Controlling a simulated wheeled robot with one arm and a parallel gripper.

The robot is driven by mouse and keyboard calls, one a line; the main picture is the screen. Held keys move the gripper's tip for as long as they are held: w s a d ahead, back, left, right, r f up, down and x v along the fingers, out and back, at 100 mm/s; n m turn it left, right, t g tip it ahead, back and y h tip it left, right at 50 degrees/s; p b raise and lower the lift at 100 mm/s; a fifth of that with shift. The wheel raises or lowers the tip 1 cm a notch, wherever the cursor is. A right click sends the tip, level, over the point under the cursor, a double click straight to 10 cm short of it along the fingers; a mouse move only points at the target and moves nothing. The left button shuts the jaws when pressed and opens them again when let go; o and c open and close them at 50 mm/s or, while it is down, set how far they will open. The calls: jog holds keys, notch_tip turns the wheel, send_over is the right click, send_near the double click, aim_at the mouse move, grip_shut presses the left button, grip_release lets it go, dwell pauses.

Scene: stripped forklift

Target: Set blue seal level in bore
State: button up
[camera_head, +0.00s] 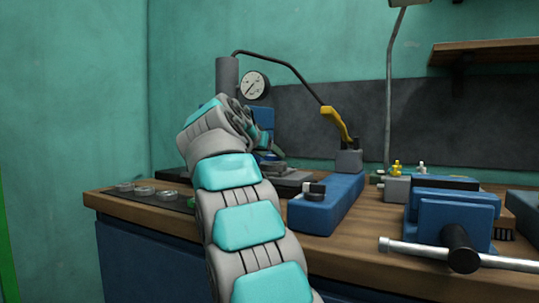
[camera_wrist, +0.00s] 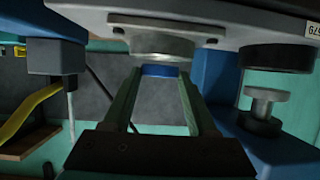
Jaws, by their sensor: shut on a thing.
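The wrist view appears upside down. My gripper (camera_wrist: 160,76) is shut on the blue seal (camera_wrist: 160,70), a small blue piece seen nearly edge-on between the two fingertips. A round silver metal part (camera_wrist: 150,47), apparently the housing with the bore, stands on a pale plate right by the seal. The seal overlaps its edge in this view, so I cannot tell whether they touch. The bore's opening is not visible. In the head view my arm reaches to the press (camera_head: 228,75) at the back left; my wrist hides the seal.
A round gauge (camera_head: 255,85) sits on the press. Several metal rings (camera_head: 145,191) lie along the bench's left edge. A blue fixture (camera_head: 330,203) with a yellow lever (camera_head: 337,122) stands right of my arm, and a blue vise (camera_head: 453,217) further right. A dark cylinder (camera_wrist: 277,57) stands beside the housing.

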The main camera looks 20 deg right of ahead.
aim_at(270, 156)
jog(key=shift+f+b, duration=0.45)
jog(key=shift+b, duration=0.15)
dwell(0.8)
jog(key=o, duration=1.5)
jog(key=shift+r+p, duration=3.65)
jog(key=shift+r, duration=0.35)
